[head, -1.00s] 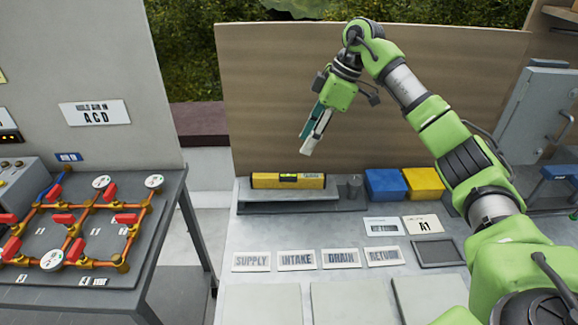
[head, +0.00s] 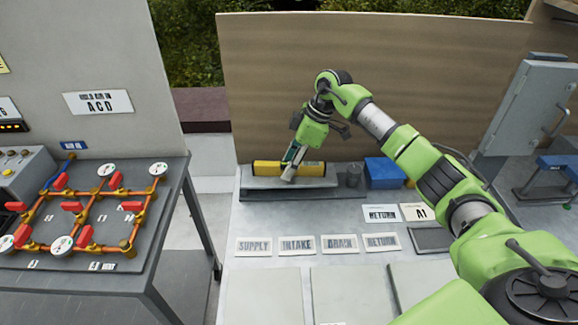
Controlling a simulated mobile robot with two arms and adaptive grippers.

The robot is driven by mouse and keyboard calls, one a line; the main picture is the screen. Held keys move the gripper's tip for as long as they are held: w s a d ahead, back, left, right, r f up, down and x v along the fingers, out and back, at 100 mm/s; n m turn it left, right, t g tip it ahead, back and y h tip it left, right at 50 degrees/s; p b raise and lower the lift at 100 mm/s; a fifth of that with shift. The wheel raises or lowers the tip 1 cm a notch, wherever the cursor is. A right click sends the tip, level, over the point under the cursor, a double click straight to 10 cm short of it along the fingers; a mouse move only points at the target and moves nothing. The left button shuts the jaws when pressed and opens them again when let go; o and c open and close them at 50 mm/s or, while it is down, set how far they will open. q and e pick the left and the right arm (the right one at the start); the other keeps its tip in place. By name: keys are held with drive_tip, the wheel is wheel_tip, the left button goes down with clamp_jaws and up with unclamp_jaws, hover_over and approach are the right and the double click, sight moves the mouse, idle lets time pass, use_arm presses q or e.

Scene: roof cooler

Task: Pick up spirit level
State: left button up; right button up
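The yellow spirit level (head: 267,167) lies lengthwise on a low grey ledge (head: 262,184) at the back of the bench. My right gripper (head: 290,174) points down at the middle of the level and covers its centre vial. Its fingertips are in front of or at the level; I cannot tell whether they touch it. The finger gap is not clear from this side. My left gripper is not in view.
A grey cup (head: 353,176), a blue box (head: 383,173) and a mostly hidden yellow box stand right of the level. A wooden panel (head: 400,60) rises behind. Label plates (head: 297,244) lie in front. A pipe board with red valves (head: 75,215) is at left.

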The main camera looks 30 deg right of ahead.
drive_tip(key=shift+a+f, duration=0.1)
drive_tip(key=shift+f, duration=0.1)
clamp_jaws()
drive_tip(key=shift+r, duration=0.2)
